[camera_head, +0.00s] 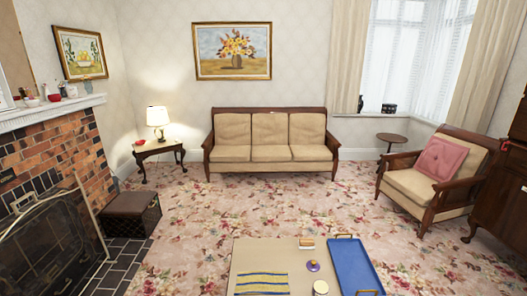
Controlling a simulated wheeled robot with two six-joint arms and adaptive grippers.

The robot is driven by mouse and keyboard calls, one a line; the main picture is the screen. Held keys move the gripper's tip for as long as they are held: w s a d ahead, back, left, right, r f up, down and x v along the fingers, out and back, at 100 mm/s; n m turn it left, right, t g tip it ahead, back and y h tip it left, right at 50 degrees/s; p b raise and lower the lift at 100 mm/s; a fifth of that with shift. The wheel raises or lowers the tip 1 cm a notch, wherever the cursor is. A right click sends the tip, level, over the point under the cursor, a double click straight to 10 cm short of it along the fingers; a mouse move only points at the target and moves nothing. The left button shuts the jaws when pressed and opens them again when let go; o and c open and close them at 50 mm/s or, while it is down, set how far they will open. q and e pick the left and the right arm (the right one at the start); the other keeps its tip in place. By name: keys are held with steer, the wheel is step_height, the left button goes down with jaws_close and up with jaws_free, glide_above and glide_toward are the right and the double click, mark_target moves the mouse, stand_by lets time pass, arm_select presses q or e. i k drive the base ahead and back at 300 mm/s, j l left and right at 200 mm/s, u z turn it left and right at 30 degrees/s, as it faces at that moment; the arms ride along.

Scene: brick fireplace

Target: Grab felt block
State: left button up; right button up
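On the beige table (247,257) at the bottom of the head view lies a small brown and cream block (306,243), near the table's far edge. It looks like the felt block, but it is too small to be sure. It lies just left of the blue tray (352,263), apart from it. Neither of my grippers shows in this view.
A purple round object (313,266), a pale-topped jar (320,287) and a yellow and blue striped cloth (262,283) are on the table. Patterned carpet (240,205) lies open between table and sofa (270,140). A dark stool (132,212) stands by the fireplace (50,230).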

mark_target(304, 244)
steer(key=i+l+u, duration=0.1)
steer(key=i+l, duration=0.15)
steer(key=i+l+u, duration=0.15)
steer(key=l, duration=0.3)
steer(key=i+l+u, duration=0.1)
steer(key=i+l, duration=0.25)
